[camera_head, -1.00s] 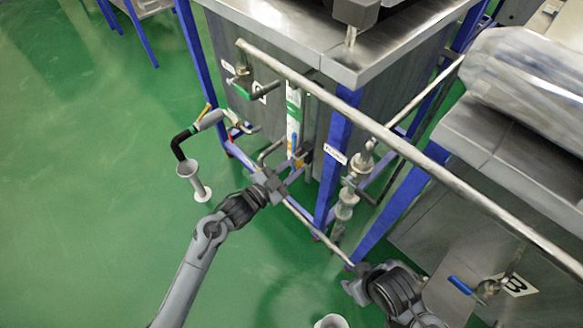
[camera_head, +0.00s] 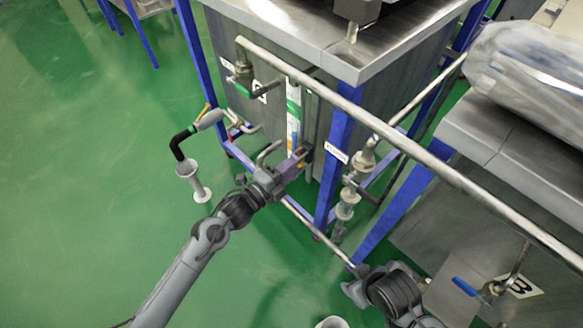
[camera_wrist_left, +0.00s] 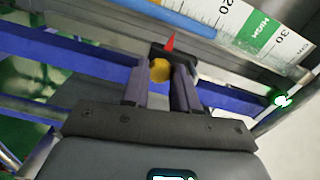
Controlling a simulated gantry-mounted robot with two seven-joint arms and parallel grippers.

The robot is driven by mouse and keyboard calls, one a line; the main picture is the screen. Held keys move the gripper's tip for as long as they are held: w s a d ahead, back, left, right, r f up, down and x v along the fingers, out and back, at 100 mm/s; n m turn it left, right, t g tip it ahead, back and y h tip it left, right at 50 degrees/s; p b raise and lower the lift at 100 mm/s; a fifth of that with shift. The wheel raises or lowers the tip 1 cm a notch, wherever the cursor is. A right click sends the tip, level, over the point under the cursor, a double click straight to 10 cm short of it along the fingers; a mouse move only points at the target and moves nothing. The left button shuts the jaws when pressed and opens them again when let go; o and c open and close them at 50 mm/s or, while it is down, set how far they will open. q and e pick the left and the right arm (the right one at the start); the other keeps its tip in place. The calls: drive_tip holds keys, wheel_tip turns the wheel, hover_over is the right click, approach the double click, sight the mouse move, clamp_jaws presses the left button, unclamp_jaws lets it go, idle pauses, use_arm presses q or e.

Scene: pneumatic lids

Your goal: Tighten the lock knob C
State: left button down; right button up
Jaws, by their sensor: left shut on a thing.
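The lock knob C appears to be the small gold knob (camera_wrist_left: 160,70) in the left wrist view, in front of a dark block with a red pointer (camera_wrist_left: 170,42). My left gripper (camera_wrist_left: 161,76) is shut on this knob, one finger on each side, and the fingers hide part of it. In the head view my left gripper (camera_head: 302,156) reaches the front of the steel tank, beside the white scale strip (camera_head: 293,112). The knob itself is hidden there. My right gripper (camera_head: 354,286) is low in the middle; its fingers are unclear.
A long steel pipe (camera_head: 385,130) crosses above the work area. A blue frame leg (camera_head: 334,160) and a valve column (camera_head: 346,205) stand right of my left gripper. A black-and-white hose fitting (camera_head: 186,165) is at left. The green floor (camera_head: 80,200) is open.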

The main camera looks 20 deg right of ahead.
use_arm(q)
drive_tip(key=shift+m+b, duration=0.7)
drive_tip(key=shift+m, duration=3)
drive_tip(key=shift+r, duration=0.1)
drive_tip(key=c, duration=0.8)
unclamp_jaws()
drive_tip(key=shift+c, duration=0.2)
